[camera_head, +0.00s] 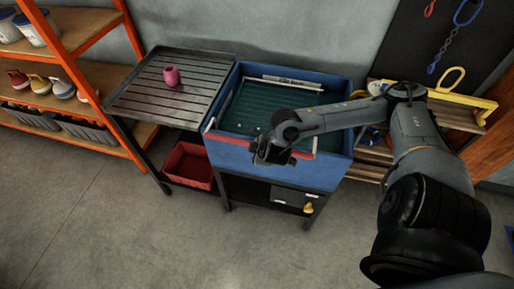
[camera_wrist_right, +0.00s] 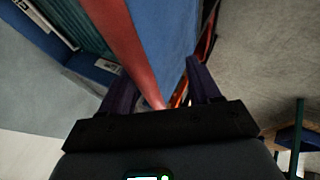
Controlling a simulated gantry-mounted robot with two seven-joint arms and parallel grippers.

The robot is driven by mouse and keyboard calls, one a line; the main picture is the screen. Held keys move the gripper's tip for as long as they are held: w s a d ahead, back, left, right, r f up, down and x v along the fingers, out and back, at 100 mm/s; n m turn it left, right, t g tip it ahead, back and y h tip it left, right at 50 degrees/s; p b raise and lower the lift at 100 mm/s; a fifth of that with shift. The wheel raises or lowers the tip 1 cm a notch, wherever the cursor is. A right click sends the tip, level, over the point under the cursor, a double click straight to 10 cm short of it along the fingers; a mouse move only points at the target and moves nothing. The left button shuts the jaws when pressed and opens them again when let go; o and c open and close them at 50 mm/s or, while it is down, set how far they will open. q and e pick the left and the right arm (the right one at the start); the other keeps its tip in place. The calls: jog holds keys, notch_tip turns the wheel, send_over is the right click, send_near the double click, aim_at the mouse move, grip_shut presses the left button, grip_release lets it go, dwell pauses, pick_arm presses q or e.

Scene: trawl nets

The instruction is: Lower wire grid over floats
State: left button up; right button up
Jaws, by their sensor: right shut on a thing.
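A blue bin (camera_head: 325,178) stands on a dark frame, with a dark green, faintly lined surface (camera_head: 255,100) inside it. I cannot tell clearly whether those lines are the wire grid. Separate floats cannot be made out. A red bar (camera_head: 220,136) runs along the bin's front edge; in the right wrist view the red bar (camera_wrist_right: 122,45) passes down between the fingers. My right gripper (camera_head: 266,158) is at the front edge, shut on the red bar; its fingers also show in the right wrist view (camera_wrist_right: 158,92). My left gripper is out of view.
A slatted metal table (camera_head: 140,98) with a pink cup-like object (camera_head: 171,76) adjoins the bin on the left. A red crate (camera_head: 190,166) sits on the floor below. Orange shelving (camera_head: 75,62) stands at left. The front floor is clear.

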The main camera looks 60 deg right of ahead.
jog(key=shift+s+a+f, duration=0.2)
jog(key=shift+s+f, duration=0.05)
jog(key=shift+f, duration=0.05)
jog(key=p+v, duration=0.8)
jog(key=v, duration=0.3)
jog(key=shift+w+d+r, duration=0.15)
jog(key=shift+w, duration=0.1)
